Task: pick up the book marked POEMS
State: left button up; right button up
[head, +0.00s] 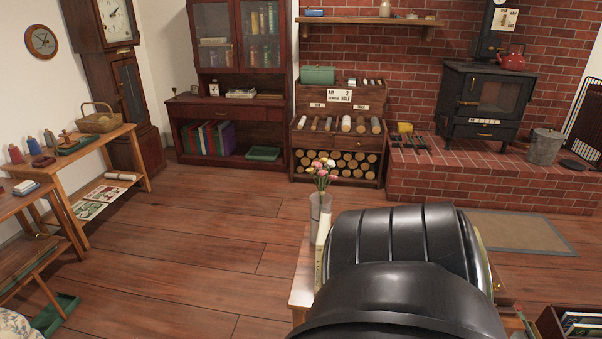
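I cannot read the word POEMS on any book in the head view. A pale upright book spine (319,268) shows at the left edge of a small wooden table (301,285), just left of my black arm; its lettering is too small to read. My arm covers most of that table and whatever else stands there. Several coloured books (208,137) stand in the low shelf of the dark red cabinet at the back, and a few lie flat on its counter (240,93). Neither of my grippers shows.
An open crate of books (557,325) is at the lower right. Wooden side tables (104,145) line the left wall. A brick hearth with a black stove (485,98) is at the back right. The left-middle floor is clear.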

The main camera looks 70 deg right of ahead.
aim_at(325, 226)
jog(key=u, duration=0.05)
jog(key=i, duration=1.15)
jog(key=z, duration=2.8)
